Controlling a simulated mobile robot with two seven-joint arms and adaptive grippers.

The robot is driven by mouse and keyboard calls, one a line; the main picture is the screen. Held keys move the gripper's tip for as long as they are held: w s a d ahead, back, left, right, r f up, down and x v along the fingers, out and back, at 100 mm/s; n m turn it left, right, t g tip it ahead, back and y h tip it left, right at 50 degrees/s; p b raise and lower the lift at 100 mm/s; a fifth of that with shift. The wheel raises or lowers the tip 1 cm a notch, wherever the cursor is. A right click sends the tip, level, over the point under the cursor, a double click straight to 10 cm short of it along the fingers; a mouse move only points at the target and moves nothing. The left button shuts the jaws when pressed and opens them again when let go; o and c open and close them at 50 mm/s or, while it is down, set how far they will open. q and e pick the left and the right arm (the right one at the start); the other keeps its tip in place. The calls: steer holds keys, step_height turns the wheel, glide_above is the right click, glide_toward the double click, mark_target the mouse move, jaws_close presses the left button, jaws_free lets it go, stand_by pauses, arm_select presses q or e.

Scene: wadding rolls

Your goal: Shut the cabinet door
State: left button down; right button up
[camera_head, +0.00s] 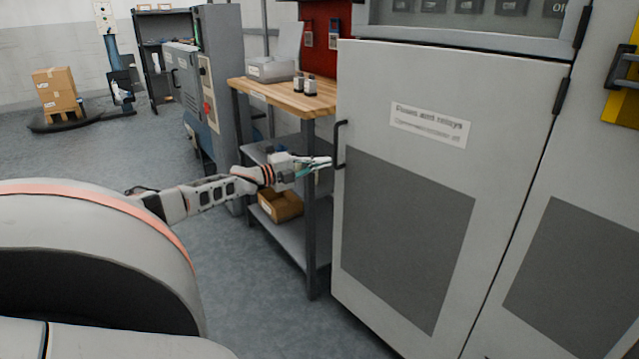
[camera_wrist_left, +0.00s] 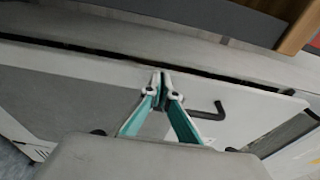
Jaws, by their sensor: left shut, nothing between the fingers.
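The cabinet door (camera_head: 425,185) is pale grey with a darker lower panel and a label. Its hinges are on the right and its dark bar handle (camera_head: 339,145) is at its left edge. My left gripper (camera_head: 328,162) is shut and empty, with its tips by the door's left edge, beside the handle's lower part. In the left wrist view, the left gripper (camera_wrist_left: 161,80) points at the door (camera_wrist_left: 247,108) near its edge, with the handle (camera_wrist_left: 210,113) to the right. A thin dark gap runs along that edge. I cannot tell whether the tips touch the door. My right gripper is out of view.
A wooden-topped workbench (camera_head: 285,97) stands just left of the door, with a cardboard box (camera_head: 280,205) on its lower shelf. A grey machine (camera_head: 222,75) stands behind it. Boxes on a pallet (camera_head: 57,92) are far left. The floor at left is mostly clear.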

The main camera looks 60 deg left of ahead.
arm_select(q)
steer(key=shift+w+a, duration=0.2)
steer(key=shift+w, duration=0.5)
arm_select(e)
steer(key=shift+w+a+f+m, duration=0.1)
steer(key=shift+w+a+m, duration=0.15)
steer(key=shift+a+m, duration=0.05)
arm_select(q)
steer(key=shift+s, duration=0.1)
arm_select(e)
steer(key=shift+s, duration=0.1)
